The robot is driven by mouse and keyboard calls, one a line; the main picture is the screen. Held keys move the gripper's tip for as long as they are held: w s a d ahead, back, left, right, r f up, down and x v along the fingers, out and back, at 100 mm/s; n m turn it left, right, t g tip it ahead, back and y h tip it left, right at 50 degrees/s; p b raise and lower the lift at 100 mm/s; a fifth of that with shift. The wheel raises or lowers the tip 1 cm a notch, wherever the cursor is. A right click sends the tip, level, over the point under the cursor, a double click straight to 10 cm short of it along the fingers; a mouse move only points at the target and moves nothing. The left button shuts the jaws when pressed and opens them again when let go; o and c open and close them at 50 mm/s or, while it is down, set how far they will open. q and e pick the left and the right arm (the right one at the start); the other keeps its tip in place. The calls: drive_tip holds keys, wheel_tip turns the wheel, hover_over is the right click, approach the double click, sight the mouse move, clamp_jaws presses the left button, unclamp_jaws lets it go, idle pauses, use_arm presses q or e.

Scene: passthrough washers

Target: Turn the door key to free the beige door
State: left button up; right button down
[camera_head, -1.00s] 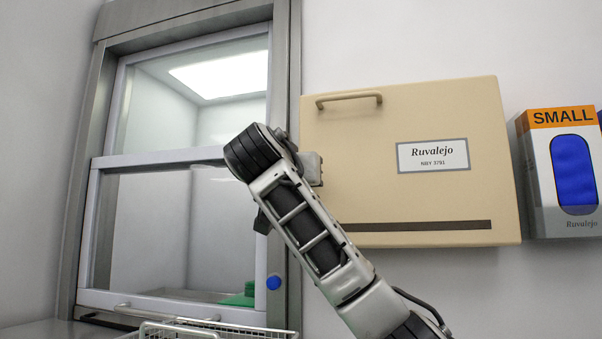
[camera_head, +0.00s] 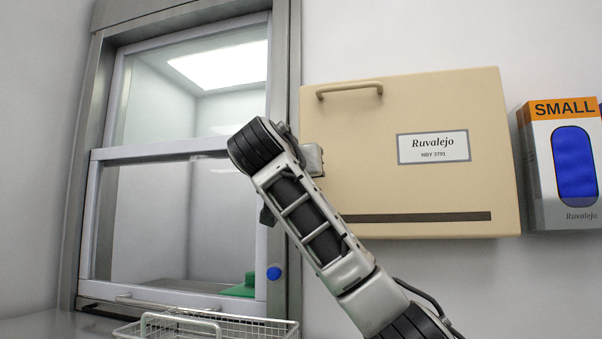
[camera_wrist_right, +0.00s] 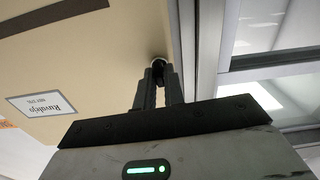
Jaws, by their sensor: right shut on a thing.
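The beige door (camera_head: 360,190) is the closed front of a wall cabinet with a bar handle near its top and a "Ruvalejo" label. It also fills the left of the right wrist view (camera_wrist_right: 90,65). My right arm crosses its left edge in the head view and hides my right gripper's fingers. In the wrist view my right gripper (camera_wrist_right: 158,75) is shut on the door key (camera_wrist_right: 158,61), at a small round dark fitting on the door face near its edge. The key is mostly hidden between the fingers, so I cannot tell its angle. My left gripper is not in view.
Left of the cabinet is a metal-framed hatch with a sliding glass sash (camera_head: 180,155) and a blue button (camera_head: 274,273). A wire basket (camera_head: 205,325) stands below it. A glove box marked "SMALL" (camera_head: 560,165) hangs right of the cabinet.

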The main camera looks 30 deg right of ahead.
use_arm(q)
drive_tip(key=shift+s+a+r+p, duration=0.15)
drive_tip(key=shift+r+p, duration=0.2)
drive_tip(key=shift+p, duration=0.45)
use_arm(e)
drive_tip(key=n, duration=1.7)
drive_tip(key=shift+w+a+f, duration=0.1)
drive_tip(key=shift+a, duration=0.05)
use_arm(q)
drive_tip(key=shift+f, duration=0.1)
use_arm(e)
drive_tip(key=shift+n, duration=0.3)
drive_tip(key=c, duration=1.5)
unclamp_jaws()
drive_tip(key=shift+c, duration=0.2)
